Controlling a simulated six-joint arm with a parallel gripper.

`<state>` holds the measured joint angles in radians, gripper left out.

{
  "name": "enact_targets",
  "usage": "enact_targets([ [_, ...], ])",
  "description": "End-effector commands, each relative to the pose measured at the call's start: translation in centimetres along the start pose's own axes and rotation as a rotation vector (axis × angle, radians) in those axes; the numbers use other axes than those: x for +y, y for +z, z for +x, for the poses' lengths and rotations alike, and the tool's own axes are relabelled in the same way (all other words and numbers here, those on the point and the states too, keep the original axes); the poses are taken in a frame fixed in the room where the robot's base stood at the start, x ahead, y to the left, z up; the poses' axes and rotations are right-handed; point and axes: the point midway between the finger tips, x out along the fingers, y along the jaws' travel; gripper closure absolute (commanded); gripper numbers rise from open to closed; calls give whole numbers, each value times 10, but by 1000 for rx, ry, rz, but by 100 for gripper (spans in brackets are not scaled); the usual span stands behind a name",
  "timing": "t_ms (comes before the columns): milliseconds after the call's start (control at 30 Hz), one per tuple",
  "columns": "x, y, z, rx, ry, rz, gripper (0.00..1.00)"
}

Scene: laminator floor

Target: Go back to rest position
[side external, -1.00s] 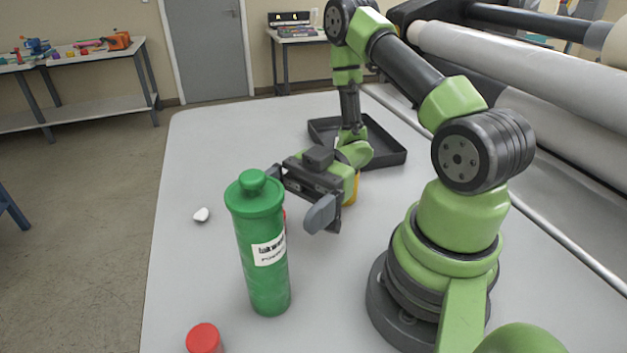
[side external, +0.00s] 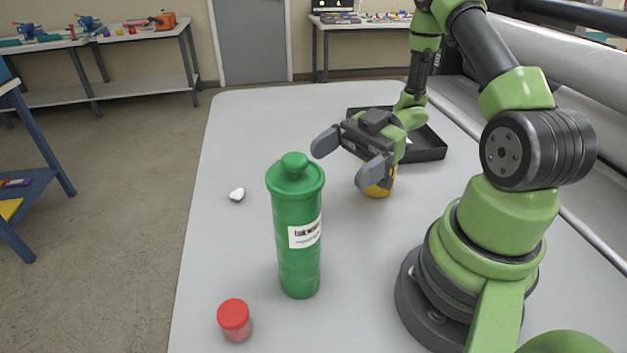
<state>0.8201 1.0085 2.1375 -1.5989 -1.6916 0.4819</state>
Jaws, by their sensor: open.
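My gripper (side external: 349,158) hangs above the white table (side external: 230,130), behind and to the right of a green bottle (side external: 297,235). Its two grey fingers are spread apart with nothing between them. The bottle stands upright with its lid on and a white label, clear of the fingers. My arm reaches from its base at the right to the gripper. A yellow object (side external: 379,191) shows below the gripper, partly hidden by it.
A red-capped container (side external: 234,319) stands at the front. A small white lump (side external: 237,195) lies left of the bottle. A black tray (side external: 429,148) sits behind the gripper. Large rollers (side external: 560,80) line the right side. The table's left part is mostly clear.

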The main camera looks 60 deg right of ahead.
Motion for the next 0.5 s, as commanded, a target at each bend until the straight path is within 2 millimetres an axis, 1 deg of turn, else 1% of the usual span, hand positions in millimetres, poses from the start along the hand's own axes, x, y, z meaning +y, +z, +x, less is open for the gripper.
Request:
enact_targets([
  [33, 15, -5, 2, -87, 42, -26, 9],
  [100, 39, -11, 3, -214, 129, -53, 9],
  [167, 58, -20, 3, -308, 209, -76, 9],
  [267, 88, -38, -2, -451, 378, -103, 9],
  [300, 101, -48, -6, -508, 470, -105, 9],
  [367, 117, -66, -15, -586, 620, -100, 9],
  [400, 124, -80, -21, -628, 723, -87, 9],
  [467, 128, -101, -31, -672, 874, -52, 9],
  [500, 127, -115, -38, -690, 969, -18, 9],
])
